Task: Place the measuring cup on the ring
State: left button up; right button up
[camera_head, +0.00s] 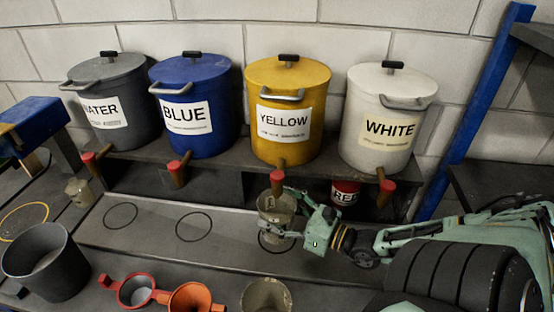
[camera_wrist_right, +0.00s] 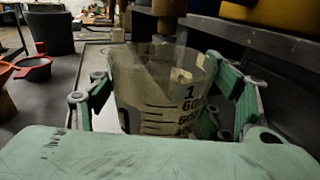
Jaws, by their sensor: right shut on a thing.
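The clear, brownish measuring cup (camera_head: 276,208) is upright below the yellow drum's red-tipped tap. My right gripper (camera_head: 292,222) is shut on it from the right. In the right wrist view, the measuring cup (camera_wrist_right: 160,90) with dark printed marks sits between the two green fingers of my right gripper (camera_wrist_right: 165,100). Thin dark rings mark the grey ledge: a left ring (camera_head: 120,203), a middle ring (camera_head: 194,212) and a right ring (camera_head: 262,248) under the cup, partly hidden by cup and gripper. I cannot tell whether the cup touches the ledge. My left gripper is not in view.
Grey water (camera_head: 108,80), blue (camera_head: 192,85), yellow (camera_head: 288,85) and white (camera_head: 388,95) drums stand on the shelf behind, their taps jutting forward. A red can (camera_head: 344,190) is below. In front are a dark bucket (camera_head: 45,262), red strainer (camera_head: 136,290), orange funnel (camera_head: 192,298) and another cup (camera_head: 266,296).

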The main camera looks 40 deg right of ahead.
jog(key=shift+s, duration=0.1)
jog(key=shift+f+b, duration=0.6)
jog(key=o, duration=1.3)
jog(key=shift+r, duration=0.15)
